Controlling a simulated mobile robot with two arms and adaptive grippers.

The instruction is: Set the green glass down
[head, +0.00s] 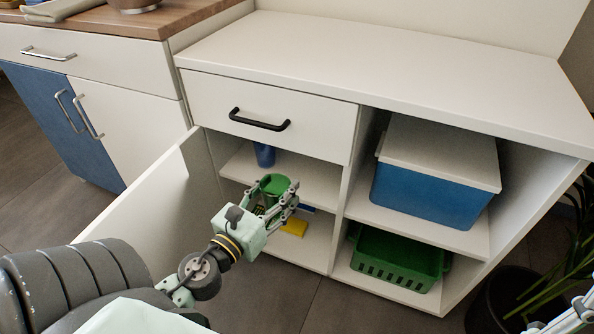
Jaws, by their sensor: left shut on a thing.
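The green glass (276,183) is between the fingers of my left gripper (280,197), which is shut on it. They are in front of the open left compartment of the white cabinet, by the shelf (315,180). The fingers hide part of the glass; I cannot tell whether its base touches anything. Part of my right gripper (572,317) shows at the bottom right corner, cut off by the picture edge; its jaw state does not show.
A blue cup (264,154) stands on the shelf behind the glass. A yellow item (294,227) lies lower down. The open door (150,205) stands left of my arm. A blue box (425,190) and green basket (395,262) fill the right shelves. The white countertop (380,65) is clear.

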